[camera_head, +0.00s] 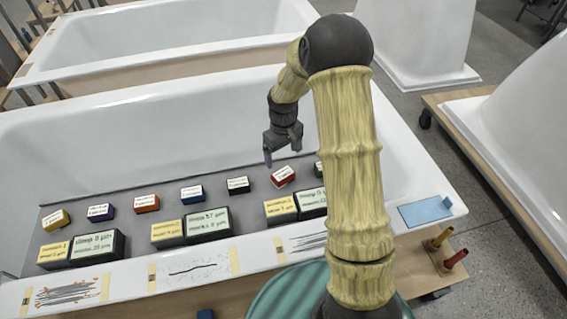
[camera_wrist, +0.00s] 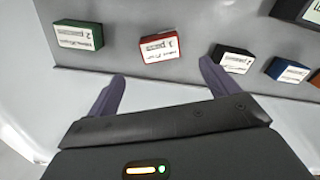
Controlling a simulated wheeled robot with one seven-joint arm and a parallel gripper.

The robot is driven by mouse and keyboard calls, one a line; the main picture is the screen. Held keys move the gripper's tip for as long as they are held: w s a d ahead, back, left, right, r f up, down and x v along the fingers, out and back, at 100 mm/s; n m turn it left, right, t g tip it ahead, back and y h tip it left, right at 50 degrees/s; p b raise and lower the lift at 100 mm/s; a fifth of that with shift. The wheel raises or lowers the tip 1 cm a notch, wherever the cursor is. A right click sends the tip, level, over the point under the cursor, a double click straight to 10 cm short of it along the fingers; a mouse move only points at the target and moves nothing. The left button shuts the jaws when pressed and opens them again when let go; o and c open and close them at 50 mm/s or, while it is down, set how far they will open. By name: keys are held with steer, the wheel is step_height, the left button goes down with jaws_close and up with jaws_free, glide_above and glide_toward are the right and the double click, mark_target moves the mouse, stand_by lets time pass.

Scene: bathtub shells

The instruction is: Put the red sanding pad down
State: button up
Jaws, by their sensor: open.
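The red sanding pad (camera_head: 283,177), a small block with a white label on top, rests on the grey board (camera_head: 150,222) inside the near bathtub. It also shows in the wrist view (camera_wrist: 160,48), between a green pad and a black pad. My gripper (camera_head: 283,152) is open, with nothing between its purple fingers (camera_wrist: 161,74). In the wrist view the red pad lies just beyond the fingertips, apart from them. In the head view the gripper is above and slightly behind the pad.
Beside it stand a black pad (camera_head: 238,185), a blue pad (camera_head: 192,194) and a green pad (camera_wrist: 78,36), partly hidden by my arm in the head view. Larger labelled boxes (camera_head: 207,222) stand in front. A light blue sheet (camera_head: 425,211) lies on the rim at right.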

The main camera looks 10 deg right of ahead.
steer(key=shift+r, duration=0.5)
steer(key=s+r+m+t, duration=0.1)
steer(key=s+r, duration=0.4)
steer(key=s, duration=0.5)
steer(key=s+r+m+t, duration=0.1)
steer(key=s+r+m, duration=0.2)
steer(key=s, duration=0.7)
step_height(320, 180, up, 3)
steer(key=shift+f+m+t, duration=0.15)
steer(key=shift+m+t, duration=0.15)
steer(key=shift+s, duration=0.1)
steer(key=w+p+v, duration=0.1)
steer(key=p+v, duration=0.6)
steer(key=shift+w+r+p, duration=0.3)
steer(key=shift+r, duration=0.1)
